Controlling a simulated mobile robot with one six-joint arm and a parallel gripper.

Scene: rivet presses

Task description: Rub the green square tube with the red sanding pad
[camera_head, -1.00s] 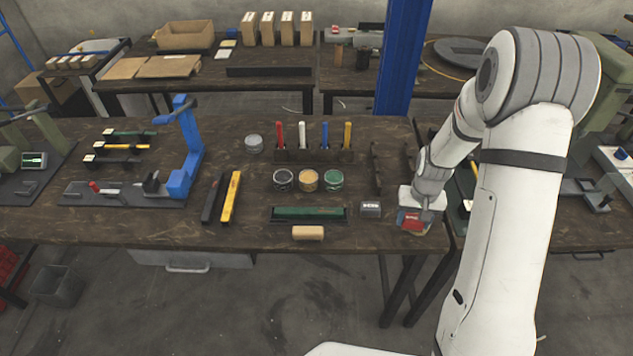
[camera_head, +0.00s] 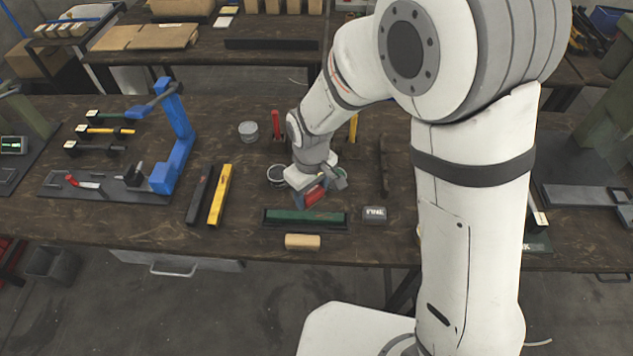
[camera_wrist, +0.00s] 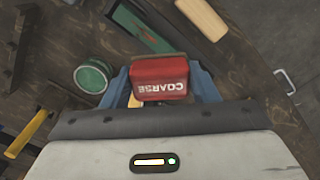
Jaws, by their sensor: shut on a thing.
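The red sanding pad (camera_wrist: 160,78), marked COARSE, is held between the blue fingers of my gripper (camera_wrist: 163,85) in the wrist view. In the head view the red pad (camera_head: 315,194) shows under my gripper (camera_head: 318,188), above the bench and just behind the green square tube. The green square tube (camera_head: 305,216) lies level in a dark holder near the front of the bench. Part of the tube (camera_wrist: 143,25) also shows at the top of the wrist view, apart from the pad.
A wooden block (camera_head: 302,241) lies in front of the tube, and a small grey block (camera_head: 374,214) stands to its right. Cans stand behind it, one with a green top (camera_wrist: 92,77). A yellow bar (camera_head: 219,195) and a black bar (camera_head: 199,195) lie to the left.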

